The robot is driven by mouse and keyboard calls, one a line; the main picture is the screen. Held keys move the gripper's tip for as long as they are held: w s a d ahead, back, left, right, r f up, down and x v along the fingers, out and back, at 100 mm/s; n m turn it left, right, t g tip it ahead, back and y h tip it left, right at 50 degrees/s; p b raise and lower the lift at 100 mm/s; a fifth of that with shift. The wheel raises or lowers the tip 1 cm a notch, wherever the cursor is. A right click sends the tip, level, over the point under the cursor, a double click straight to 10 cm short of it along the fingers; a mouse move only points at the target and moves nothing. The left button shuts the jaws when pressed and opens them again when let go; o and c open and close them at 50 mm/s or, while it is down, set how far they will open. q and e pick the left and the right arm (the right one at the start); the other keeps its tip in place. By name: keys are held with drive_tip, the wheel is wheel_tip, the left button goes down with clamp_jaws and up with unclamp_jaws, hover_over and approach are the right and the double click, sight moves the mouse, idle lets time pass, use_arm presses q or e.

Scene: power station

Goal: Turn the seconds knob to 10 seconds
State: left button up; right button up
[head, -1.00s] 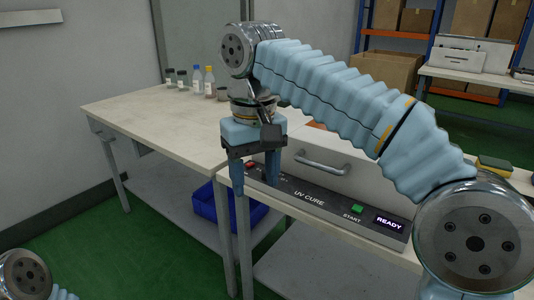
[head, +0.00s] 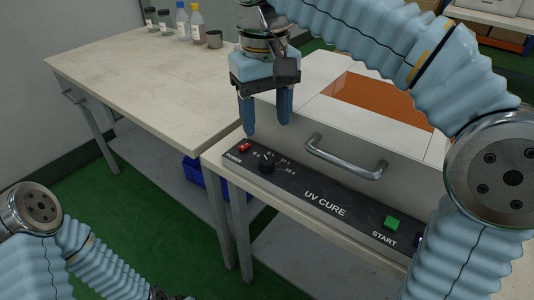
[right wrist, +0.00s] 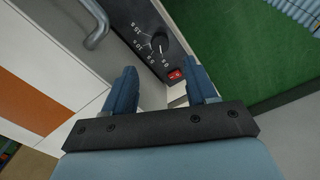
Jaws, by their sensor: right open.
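The seconds knob (head: 266,162) is a small round black knob on the dark sloped front panel of the UV cure box, with white scale marks beside it. In the right wrist view the knob (right wrist: 160,41) lies ahead of my fingers, and its white mark seems to point near the 0 end of the scale. My right gripper (head: 267,127) is open, fingers pointing down, above the panel and apart from the knob. In the right wrist view the open gripper (right wrist: 163,72) has nothing between its fingers. My left gripper is out of view; part of my left arm shows at lower left.
A red switch (head: 245,146) sits just left of the knob. A metal handle (head: 345,160) sticks out right of it, and a green START button (head: 391,223) is farther right. A wooden table (head: 150,85) with bottles (head: 190,22) stands at left.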

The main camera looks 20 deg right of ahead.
sight(267, 160)
wheel_tip(267, 160, down, 9)
drive_tip(key=shift+b, duration=0.8)
drive_tip(key=shift+c, duration=0.3)
drive_tip(key=c, duration=1)
drive_tip(key=shift+r+m, duration=0.1)
drive_tip(key=shift+m, duration=0.2)
drive_tip(key=m+p, duration=0.1)
drive_tip(key=m, duration=0.1)
drive_tip(key=shift+m+p, duration=0.3)
drive_tip(key=shift+p, duration=0.05)
drive_tip(key=shift+m+p, duration=0.75)
drive_tip(key=shift+m, duration=1.45)
